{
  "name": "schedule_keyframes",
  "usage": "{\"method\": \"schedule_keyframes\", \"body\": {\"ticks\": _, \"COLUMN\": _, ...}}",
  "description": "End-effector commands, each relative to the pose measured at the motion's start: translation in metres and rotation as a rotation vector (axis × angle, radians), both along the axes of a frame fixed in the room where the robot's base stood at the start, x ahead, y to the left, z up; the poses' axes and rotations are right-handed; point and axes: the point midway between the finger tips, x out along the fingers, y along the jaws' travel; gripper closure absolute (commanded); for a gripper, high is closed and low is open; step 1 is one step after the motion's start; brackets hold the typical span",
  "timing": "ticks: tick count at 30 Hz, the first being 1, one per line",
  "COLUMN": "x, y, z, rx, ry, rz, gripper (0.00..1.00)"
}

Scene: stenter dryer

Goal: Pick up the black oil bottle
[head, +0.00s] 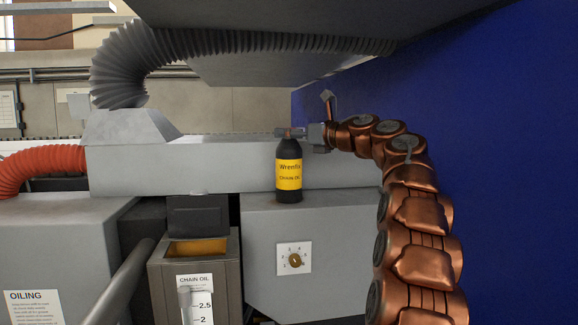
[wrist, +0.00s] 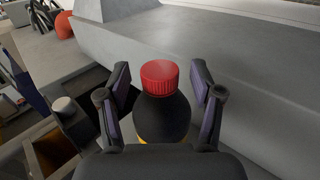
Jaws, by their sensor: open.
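The black oil bottle (head: 289,173) stands upright on a grey machine ledge in the head view. It has a yellow label reading "Chain Oil". In the wrist view the bottle (wrist: 162,118) shows its red cap and black shoulder. My gripper (head: 291,132) is at the bottle's top in the head view and hides the cap there. In the wrist view my gripper (wrist: 160,92) is open, with one finger on each side of the bottle. Gaps show between the fingers and the cap. The bottle's lower part is hidden in the wrist view.
An open chain oil tank (head: 197,280) with a level scale stands below left of the bottle. A dial (head: 294,259) is on the panel beneath it. A grey duct (head: 230,165) runs behind the bottle. A blue wall (head: 490,120) is on the right, and a grey hood (head: 270,68) hangs above.

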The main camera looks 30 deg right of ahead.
Motion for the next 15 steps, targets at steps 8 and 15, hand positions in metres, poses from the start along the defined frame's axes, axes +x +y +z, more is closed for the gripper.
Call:
{"method": "schedule_keyframes", "body": {"ticks": 8, "x": 0.0058, "y": 0.0019, "z": -0.0001, "rx": 0.000, "ry": -0.001, "rz": -0.002, "gripper": 0.34}}
{"method": "schedule_keyframes", "body": {"ticks": 15, "x": 0.0057, "y": 0.0018, "z": -0.0002, "rx": 0.000, "ry": -0.001, "rz": -0.002, "gripper": 0.53}}
